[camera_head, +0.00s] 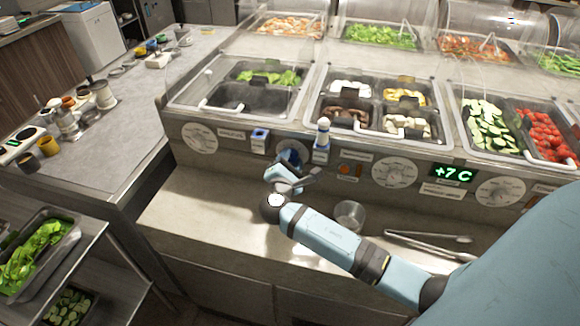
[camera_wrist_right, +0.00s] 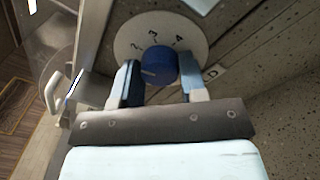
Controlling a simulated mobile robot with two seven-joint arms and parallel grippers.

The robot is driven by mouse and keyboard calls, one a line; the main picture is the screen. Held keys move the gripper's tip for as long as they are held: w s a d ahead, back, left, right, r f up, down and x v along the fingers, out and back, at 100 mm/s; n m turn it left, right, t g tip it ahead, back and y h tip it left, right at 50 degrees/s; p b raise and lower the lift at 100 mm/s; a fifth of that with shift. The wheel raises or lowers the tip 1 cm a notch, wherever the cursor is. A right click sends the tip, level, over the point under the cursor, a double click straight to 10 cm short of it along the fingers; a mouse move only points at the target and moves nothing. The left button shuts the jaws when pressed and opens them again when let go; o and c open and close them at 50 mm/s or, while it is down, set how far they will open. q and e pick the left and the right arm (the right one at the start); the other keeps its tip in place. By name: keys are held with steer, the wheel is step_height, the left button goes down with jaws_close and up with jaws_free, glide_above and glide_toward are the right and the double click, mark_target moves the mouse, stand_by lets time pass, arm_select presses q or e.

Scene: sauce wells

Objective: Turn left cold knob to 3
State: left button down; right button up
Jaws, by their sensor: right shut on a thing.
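The blue knob (camera_wrist_right: 158,62) sits on a pale round dial (camera_wrist_right: 125,40) in the right wrist view. The digits 3 and 4 are readable at the dial's upper edge, with what looks like a 2 left of them. A short light mark on the knob points to the left. My right gripper (camera_wrist_right: 160,75) is shut on the knob, one finger on each side. In the head view my right gripper (camera_head: 288,172) reaches the counter's front panel and largely covers this knob and dial (camera_head: 291,152). My left gripper is not in view.
Other white dials (camera_head: 200,138) and (camera_head: 394,172) line the panel, with a green +7 C display (camera_head: 453,173). A clear cup (camera_head: 350,215) and tongs (camera_head: 430,240) lie on the ledge.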

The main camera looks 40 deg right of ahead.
steer(key=shift+f+m+b, duration=0.35)
steer(key=shift+m+b, duration=0.55)
steer(key=shift+m, duration=0.1)
steer(key=shift+m+b, duration=0.9)
steer(key=shift+b, duration=0.15)
steer(key=m+b, duration=0.3)
steer(key=b, duration=0.1)
steer(key=shift+m+h, duration=0.3)
steer(key=shift+m, duration=0.1)
steer(key=shift+m+b, duration=1)
steer(key=shift+b, duration=0.15)
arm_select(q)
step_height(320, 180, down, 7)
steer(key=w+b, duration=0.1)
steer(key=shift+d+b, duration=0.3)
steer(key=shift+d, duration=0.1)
arm_select(e)
steer(key=shift+r+m, duration=0.2)
steer(key=shift+m, duration=0.6)
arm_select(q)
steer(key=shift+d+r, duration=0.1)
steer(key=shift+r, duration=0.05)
arm_select(e)
steer(key=shift+g, duration=0.3)
steer(key=o, duration=0.9)
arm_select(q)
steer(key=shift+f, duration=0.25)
